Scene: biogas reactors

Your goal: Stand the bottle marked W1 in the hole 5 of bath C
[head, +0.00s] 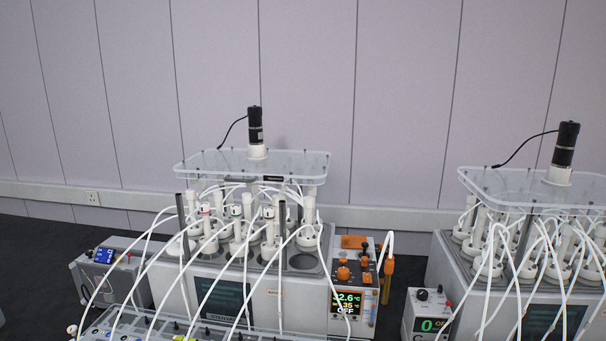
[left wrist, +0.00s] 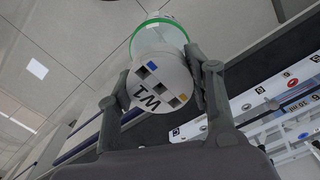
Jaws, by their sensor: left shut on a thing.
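In the left wrist view my left gripper (left wrist: 162,88) is shut on a bottle whose white cap (left wrist: 158,82) is marked W1. The cap faces the camera, and a green ring and clear glass show beyond it. Neither gripper nor this bottle shows in the head view. There, a middle bath (head: 262,292) holds several white-capped bottles with tubes, and an empty-looking round hole (head: 304,262) shows at its front right. Another bath (head: 445,268) with bottles stands at the right, cut by the frame. I cannot read hole numbers or tell surely which bath is C.
Clear plates with black motors (head: 256,126) stand above both baths. White tubes loop down over the front of the middle bath to a long unit (head: 215,328). A grey box (head: 108,272) stands at left and a small display box (head: 427,315) between the baths.

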